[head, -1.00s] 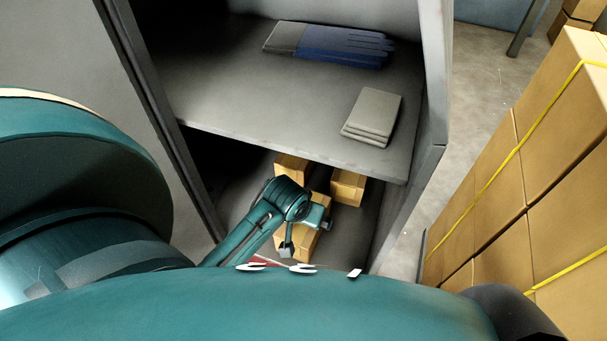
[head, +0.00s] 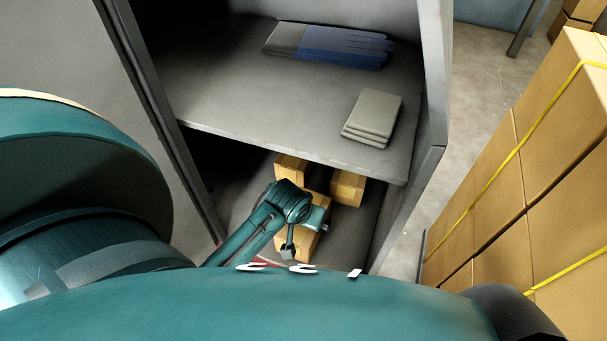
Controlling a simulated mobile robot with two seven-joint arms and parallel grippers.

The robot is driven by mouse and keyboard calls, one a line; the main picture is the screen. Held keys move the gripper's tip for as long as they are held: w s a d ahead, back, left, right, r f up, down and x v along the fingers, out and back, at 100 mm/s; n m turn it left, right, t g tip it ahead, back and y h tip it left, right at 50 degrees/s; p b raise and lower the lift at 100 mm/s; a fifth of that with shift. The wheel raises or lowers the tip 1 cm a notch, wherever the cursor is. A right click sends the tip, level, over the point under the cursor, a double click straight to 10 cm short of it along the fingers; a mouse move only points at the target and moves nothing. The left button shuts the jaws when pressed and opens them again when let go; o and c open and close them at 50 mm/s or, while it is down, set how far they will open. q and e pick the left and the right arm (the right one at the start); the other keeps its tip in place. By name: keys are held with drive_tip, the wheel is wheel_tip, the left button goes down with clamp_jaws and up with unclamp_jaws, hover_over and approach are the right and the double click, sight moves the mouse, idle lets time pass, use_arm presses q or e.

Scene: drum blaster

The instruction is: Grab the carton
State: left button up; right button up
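Three tan cartons stand on the lower level of a grey cabinet, under its shelf. The nearest carton (head: 292,244) is partly hidden by my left arm and gripper. A second carton (head: 291,168) is behind it, and a third carton (head: 348,187) is to the right. My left gripper (head: 305,238) points down at the nearest carton. Its two fingers are apart, one in front of the carton's face and one near its right edge. I cannot tell whether they press on it. My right gripper is not in view.
The grey shelf (head: 240,98) overhangs the cartons; it carries blue-grey gloves (head: 335,46) and folded grey cloths (head: 372,115). The cabinet's side walls bound the space. Large strapped boxes (head: 520,190) stand at the right, with clear floor (head: 480,100) between.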

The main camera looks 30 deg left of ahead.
use_arm(q)
drive_tip(key=shift+c, duration=0.3)
drive_tip(key=c, duration=1.4)
drive_tip(key=shift+r, duration=0.15)
drive_tip(key=shift+r, duration=0.1)
